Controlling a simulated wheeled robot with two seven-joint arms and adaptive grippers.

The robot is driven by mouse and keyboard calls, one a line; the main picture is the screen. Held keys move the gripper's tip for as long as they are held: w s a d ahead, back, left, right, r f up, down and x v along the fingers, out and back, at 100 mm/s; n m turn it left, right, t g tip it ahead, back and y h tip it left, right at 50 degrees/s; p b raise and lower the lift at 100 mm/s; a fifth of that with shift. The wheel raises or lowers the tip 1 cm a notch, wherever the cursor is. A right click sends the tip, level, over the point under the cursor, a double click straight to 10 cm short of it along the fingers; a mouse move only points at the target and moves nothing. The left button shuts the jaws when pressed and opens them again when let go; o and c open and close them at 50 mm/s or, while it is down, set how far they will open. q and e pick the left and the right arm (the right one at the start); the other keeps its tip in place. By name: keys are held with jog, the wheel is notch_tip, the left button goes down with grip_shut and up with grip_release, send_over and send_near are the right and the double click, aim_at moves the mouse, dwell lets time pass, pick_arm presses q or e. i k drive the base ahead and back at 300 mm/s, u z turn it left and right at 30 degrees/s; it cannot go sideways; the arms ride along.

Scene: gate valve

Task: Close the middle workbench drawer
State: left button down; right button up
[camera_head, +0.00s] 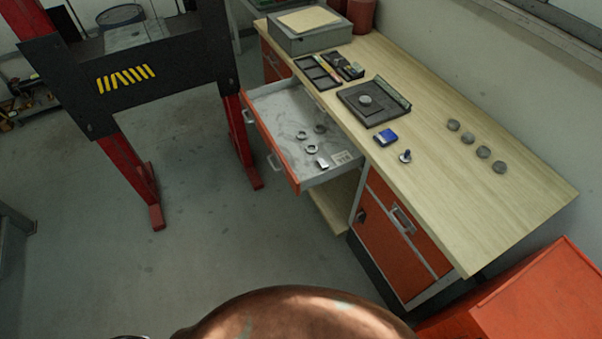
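The middle workbench drawer (291,131) is pulled out from the wooden-topped workbench (476,206). It has a red front (271,143) with two pale handles, one near the far end (248,117) and one nearer me (274,163). Inside the grey tray lie a few metal rings and small parts (312,149) and a small label card. Neither of my grippers shows in the head view. A rounded copper-coloured surface fills the bottom middle edge; I cannot tell what it is.
A black and red press frame (165,76) stands left of the drawer. A red cabinet (530,300) is at the lower right. Grey floor in front is clear.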

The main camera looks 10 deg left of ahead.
aim_at(280, 109)
jog(key=z, duration=0.25)
jog(key=k, duration=0.4)
jog(key=u, duration=0.85)
jog(key=i, duration=1.4)
jog(key=z, duration=0.6)
